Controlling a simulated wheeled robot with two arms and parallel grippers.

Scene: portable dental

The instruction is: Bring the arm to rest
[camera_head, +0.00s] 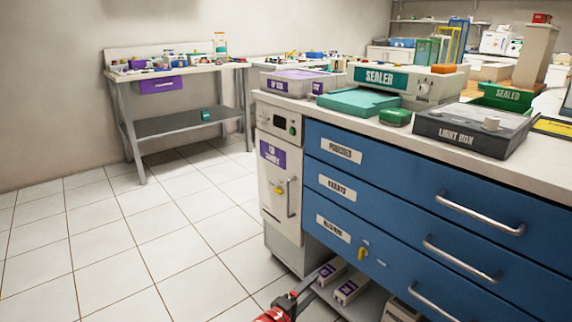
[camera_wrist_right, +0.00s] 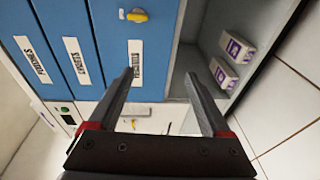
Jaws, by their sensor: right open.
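My right gripper (camera_wrist_right: 158,85) is open in the right wrist view, with its two dark fingers spread and nothing between them. It faces the blue drawer unit and the open shelf beneath it. In the head view my right gripper (camera_head: 296,294) shows at the bottom edge, low in front of the shelf under the drawers, partly cut off by the frame. Whether it touches the cabinet I cannot tell. My left gripper is in neither view.
The blue drawers (camera_head: 420,215) have protruding metal handles, and the lowest has a yellow key. Labelled boxes (camera_head: 351,288) sit on the low shelf. The counter holds a sealer (camera_head: 408,82) and light box (camera_head: 473,128). Tiled floor (camera_head: 140,240) at left is clear; a side table (camera_head: 178,75) stands behind.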

